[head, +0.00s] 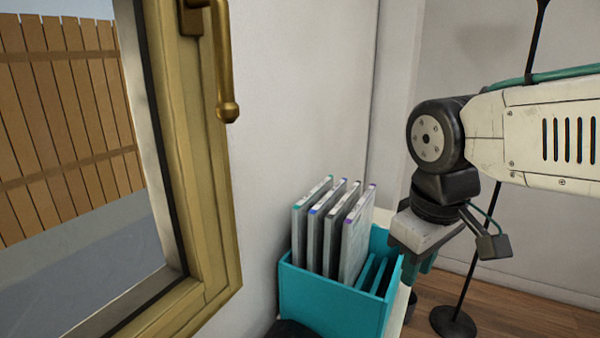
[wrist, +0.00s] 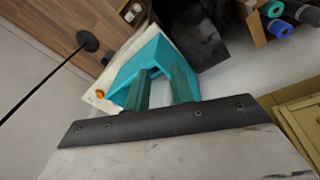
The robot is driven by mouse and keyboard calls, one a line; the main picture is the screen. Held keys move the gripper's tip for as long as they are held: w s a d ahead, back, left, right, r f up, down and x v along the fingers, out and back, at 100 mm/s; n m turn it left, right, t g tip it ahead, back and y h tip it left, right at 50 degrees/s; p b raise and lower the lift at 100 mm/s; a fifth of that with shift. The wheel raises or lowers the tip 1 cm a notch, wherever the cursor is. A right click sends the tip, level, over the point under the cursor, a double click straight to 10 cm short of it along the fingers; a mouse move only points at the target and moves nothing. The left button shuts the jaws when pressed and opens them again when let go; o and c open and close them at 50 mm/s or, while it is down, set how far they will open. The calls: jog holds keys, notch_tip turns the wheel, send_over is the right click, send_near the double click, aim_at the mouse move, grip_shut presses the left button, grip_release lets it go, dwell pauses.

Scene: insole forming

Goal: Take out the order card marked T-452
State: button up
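In the head view, several thin grey order cards (head: 330,232) stand upright, leaning slightly, in the left part of a teal holder (head: 325,302). Their top edges carry small green, blue and purple marks; I cannot read any number, so I cannot tell which is T-452. Empty slots show at the holder's right end. My gripper (head: 420,264) points down at the holder's right side, its fingertips partly hidden. In the wrist view, the gripper's two teal fingers (wrist: 160,88) stand apart with a pale gap between them, over the teal holder (wrist: 128,75). No card shows clearly between them.
The holder stands on a white surface (wrist: 112,78) close to the wall and a yellow window frame (head: 195,170) with a brass handle (head: 225,70). A black stand (head: 453,321) is on the wooden floor. Blue and green rolls (wrist: 277,18) show in the wrist view.

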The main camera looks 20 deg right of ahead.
jog(key=w+r+n+h, duration=0.1)
jog(key=w+r+n, duration=0.1)
jog(key=w+n, duration=0.5)
jog(key=n+t+h, duration=0.2)
jog(key=n+t, duration=0.1)
jog(key=n, duration=1.2)
send_over(314, 190)
jog(key=s+a, duration=0.2)
jog(key=s, duration=0.1)
jog(key=shift+w+a+f, duration=0.1)
jog(key=shift+w+f, duration=0.05)
jog(key=shift+f, duration=0.05)
jog(key=shift+w+f, duration=0.15)
jog(key=shift+f, duration=0.15)
jog(key=x, duration=0.7)
jog(key=shift+r, duration=0.15)
